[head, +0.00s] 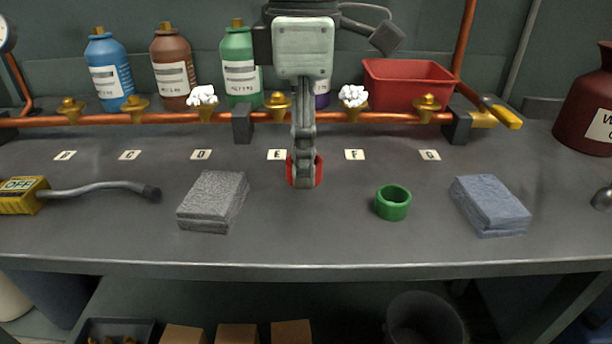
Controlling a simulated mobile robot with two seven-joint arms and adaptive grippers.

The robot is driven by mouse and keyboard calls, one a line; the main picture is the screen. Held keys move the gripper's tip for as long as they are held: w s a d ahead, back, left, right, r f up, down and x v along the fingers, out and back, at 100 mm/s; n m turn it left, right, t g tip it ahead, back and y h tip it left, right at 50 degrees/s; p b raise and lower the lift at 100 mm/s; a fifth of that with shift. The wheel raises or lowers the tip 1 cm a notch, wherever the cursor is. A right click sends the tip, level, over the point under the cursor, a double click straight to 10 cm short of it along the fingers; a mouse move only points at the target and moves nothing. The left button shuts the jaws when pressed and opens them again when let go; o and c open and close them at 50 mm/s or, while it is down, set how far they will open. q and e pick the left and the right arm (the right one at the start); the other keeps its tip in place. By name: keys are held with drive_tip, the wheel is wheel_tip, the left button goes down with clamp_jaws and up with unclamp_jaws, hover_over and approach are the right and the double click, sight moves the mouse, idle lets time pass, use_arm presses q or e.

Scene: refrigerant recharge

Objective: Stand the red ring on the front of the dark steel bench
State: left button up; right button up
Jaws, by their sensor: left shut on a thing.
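The red ring (319,172) is held in my left gripper (304,180), which reaches down over the middle of the dark steel bench (290,236). The gripper is shut on the ring and its fingers hide most of it; red shows on both sides of them. The front strip of the bench below the ring is bare. My right gripper is not in view.
A green ring (393,203) stands right of my gripper. A grey block (213,201) lies to the left and a blue-grey block (490,205) to the right. A copper pipe (380,117) with brass valves runs behind, with bottles and a red bin (408,86) beyond.

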sight(307, 205)
use_arm(q)
drive_tip(key=shift+d+f, duration=0.15)
drive_tip(key=shift+f, duration=0.1)
wheel_tip(307, 205, down, 3)
drive_tip(key=shift+f, duration=0.4)
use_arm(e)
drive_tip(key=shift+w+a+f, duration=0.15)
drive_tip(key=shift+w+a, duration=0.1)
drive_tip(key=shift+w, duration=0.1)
use_arm(q)
drive_tip(key=shift+f, duration=0.1)
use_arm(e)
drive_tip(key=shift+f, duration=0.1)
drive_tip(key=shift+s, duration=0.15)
use_arm(q)
drive_tip(key=o, duration=0.7)
drive_tip(key=shift+o, duration=0.7)
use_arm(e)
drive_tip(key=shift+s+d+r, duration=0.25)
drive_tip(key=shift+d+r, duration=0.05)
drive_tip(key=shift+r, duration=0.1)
